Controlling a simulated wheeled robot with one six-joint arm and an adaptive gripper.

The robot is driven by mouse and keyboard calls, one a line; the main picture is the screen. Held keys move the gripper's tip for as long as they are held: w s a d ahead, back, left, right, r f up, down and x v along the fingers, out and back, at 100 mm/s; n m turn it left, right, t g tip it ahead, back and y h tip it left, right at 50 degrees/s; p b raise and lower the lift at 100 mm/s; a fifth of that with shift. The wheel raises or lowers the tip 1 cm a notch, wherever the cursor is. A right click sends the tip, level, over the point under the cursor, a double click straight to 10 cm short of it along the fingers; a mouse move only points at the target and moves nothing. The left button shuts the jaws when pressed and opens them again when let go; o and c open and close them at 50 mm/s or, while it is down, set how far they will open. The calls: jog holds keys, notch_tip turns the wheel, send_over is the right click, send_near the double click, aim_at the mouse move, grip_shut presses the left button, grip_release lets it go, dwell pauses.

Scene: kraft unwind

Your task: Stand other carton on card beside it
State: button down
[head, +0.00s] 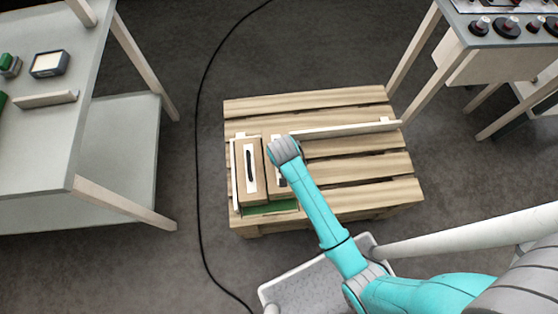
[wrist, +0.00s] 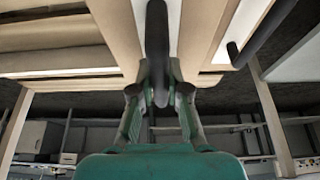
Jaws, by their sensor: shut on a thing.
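Two tan cartons with a white strip and a dark handle on top stand side by side at the left of the pallet. The left carton (head: 250,182) shows whole from above. The right carton (head: 270,182) is partly hidden under my gripper (head: 281,172). In the wrist view my gripper (wrist: 158,92) is shut on the dark handle (wrist: 157,40) of this right carton. The other carton's handle (wrist: 262,32) shows to the right there. A green card (head: 270,209) shows at the cartons' near ends. I cannot tell if the held carton touches it.
The wooden pallet (head: 355,165) has a pale rail (head: 345,130) at the back and a pale board (head: 234,180) at its left edge. Its right slats are bare. A grey bench (head: 40,130) stands left, a table with dark knobs right. A black cable crosses the floor.

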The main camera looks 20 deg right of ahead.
jog(key=shift+f, duration=2.55)
jog(key=c, duration=1.2)
grip_release()
jog(key=shift+f, duration=0.15)
jog(key=shift+o, duration=0.2)
jog(key=v, duration=1.2)
jog(key=shift+s, duration=0.1)
